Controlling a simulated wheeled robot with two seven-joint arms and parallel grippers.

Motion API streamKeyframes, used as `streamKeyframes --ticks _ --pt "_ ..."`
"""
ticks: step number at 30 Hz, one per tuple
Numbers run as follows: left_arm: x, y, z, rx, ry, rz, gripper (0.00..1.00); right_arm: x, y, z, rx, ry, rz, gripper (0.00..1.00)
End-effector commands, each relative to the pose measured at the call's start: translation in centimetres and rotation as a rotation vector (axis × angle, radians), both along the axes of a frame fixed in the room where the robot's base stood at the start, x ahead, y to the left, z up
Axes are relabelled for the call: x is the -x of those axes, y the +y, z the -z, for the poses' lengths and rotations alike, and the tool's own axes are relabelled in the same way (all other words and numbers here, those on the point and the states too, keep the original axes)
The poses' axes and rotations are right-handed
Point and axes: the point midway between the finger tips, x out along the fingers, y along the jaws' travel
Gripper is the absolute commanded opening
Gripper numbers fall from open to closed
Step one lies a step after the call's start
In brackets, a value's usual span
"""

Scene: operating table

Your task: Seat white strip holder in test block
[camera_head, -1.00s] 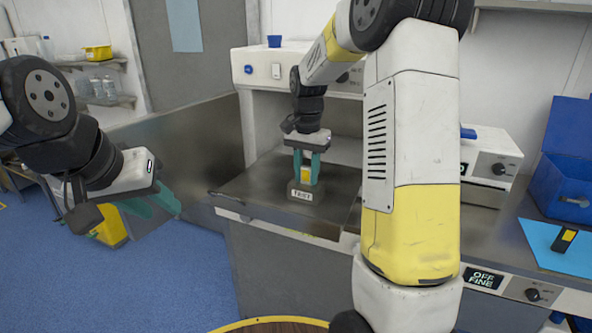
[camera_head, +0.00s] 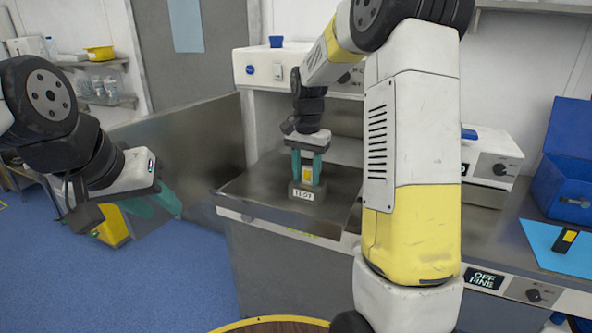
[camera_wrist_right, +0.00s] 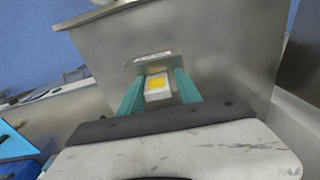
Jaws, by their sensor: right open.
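The grey test block (camera_head: 313,192), with a white "TEST" label, sits on the steel worktop in the head view. The white strip holder with a yellow face (camera_head: 307,175) stands upright at the block; in the right wrist view the holder (camera_wrist_right: 158,87) appears seated in the block (camera_wrist_right: 147,63). How deep it sits is hard to tell. My right gripper (camera_head: 306,168) points down with its teal fingers on either side of the holder, open. My left gripper (camera_head: 152,206) hangs at the left, away from the worktop, with nothing visible in it; its finger gap is unclear.
A steel tray-like surface (camera_head: 250,192) surrounds the block. A blue box (camera_head: 563,180) and a blue mat (camera_head: 545,240) with a small black-and-yellow item (camera_head: 565,240) are at the right. My right arm covers the middle of the worktop.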

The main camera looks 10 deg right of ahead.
Motion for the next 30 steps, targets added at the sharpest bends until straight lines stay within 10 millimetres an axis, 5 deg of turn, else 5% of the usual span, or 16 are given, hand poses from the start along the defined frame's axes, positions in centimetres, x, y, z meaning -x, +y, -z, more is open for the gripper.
streamKeyframes --ticks 1,13,30 --pt "0.0 0.0 0.0 0.000 0.000 0.000 0.36 0.8 -0.4 1.4 0.007 0.036 0.003 0.52" --pt "0.0 0.0 0.0 0.000 0.000 0.000 0.36 0.8 -0.6 0.6 0.009 0.037 0.007 0.52" --pt "0.0 0.0 0.0 0.000 0.000 0.000 0.36 0.5 -0.2 -10.9 0.004 0.024 0.001 0.52"
